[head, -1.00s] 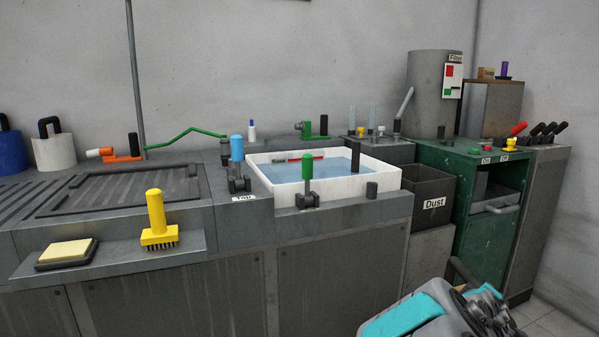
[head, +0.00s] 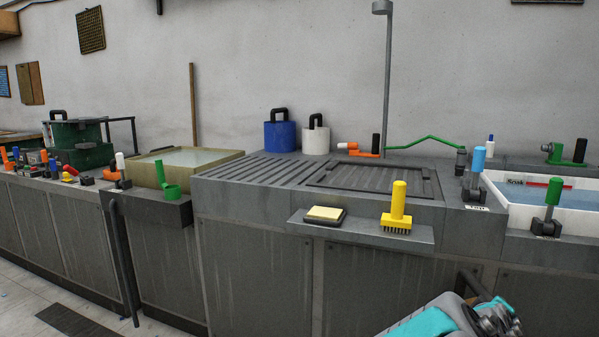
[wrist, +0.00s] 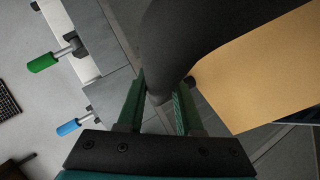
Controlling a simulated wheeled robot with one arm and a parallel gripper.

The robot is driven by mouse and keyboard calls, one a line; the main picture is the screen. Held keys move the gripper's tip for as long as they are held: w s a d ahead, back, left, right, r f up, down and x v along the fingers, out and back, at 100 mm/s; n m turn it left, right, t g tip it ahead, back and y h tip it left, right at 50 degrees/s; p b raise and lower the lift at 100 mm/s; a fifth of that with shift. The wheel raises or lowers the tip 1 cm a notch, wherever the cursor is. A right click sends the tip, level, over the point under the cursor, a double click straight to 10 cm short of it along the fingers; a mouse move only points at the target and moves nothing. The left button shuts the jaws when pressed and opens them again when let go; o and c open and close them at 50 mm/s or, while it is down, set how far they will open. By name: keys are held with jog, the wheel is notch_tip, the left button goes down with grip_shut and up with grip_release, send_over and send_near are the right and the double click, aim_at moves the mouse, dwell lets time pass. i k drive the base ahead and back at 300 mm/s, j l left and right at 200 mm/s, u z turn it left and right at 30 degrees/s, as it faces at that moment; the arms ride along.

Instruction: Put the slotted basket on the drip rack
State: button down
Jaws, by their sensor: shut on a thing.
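My gripper (wrist: 160,92) shows in the wrist view, its green-lined fingers shut on a thick dark handle (wrist: 165,55). A broad tan surface (wrist: 250,70) lies beside the handle and seems to belong to the held thing. This may be the slotted basket, but no slots show and most of it is out of view. In the head view, a framed, ribbed grey panel (head: 372,180), likely the drip rack, lies on the grey counter, bare on top. Only part of my arm shows there, at the lower right; the gripper and held thing are out of that view.
A front ledge (head: 350,228) carries a yellow brush (head: 397,207) and a pad (head: 325,215). Blue (head: 280,136) and white (head: 315,139) handled containers stand behind.

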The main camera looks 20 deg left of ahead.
aim_at(263, 167)
jog(key=j+u, duration=0.4)
jog(key=i+j+u, duration=0.1)
jog(key=j+u, duration=0.25)
